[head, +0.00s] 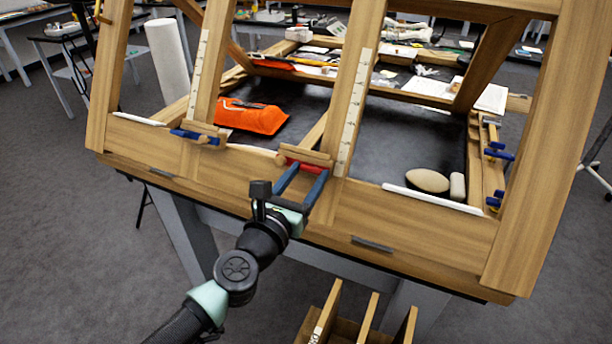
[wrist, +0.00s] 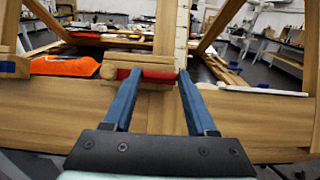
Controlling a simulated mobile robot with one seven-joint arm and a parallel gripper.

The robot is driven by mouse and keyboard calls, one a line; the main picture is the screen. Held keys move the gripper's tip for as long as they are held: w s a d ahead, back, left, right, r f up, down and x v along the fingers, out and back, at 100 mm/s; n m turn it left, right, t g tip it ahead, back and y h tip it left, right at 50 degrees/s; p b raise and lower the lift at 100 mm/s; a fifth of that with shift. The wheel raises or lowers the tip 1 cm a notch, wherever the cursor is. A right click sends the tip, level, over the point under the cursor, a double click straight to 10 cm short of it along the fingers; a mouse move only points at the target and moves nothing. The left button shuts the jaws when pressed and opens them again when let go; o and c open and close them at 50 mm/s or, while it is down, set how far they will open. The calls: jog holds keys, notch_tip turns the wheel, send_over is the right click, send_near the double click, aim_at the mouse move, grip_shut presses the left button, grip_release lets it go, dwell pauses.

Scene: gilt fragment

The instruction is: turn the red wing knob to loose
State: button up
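The red wing knob (head: 306,166) sits on the front beam of the wooden frame, under a small wooden block at the foot of the middle upright. In the wrist view the red knob (wrist: 158,75) lies lengthwise, left to right. My gripper (head: 311,170) reaches it from the front with its two blue fingers apart. In the wrist view the tips of my gripper (wrist: 160,73) overlap the knob, and some red shows left of the left finger. Contact cannot be told. Part of the knob is hidden behind the fingers.
A similar blue knob (head: 190,135) sits at the left upright, and blue clamps (head: 498,152) are on the right side. Behind the beam (head: 420,222) lie an orange pouch (head: 250,115) and a tan oval pad (head: 427,181). Wooden uprights flank my gripper's space.

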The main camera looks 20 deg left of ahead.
jog(key=c, duration=0.6)
jog(key=shift+c, duration=0.2)
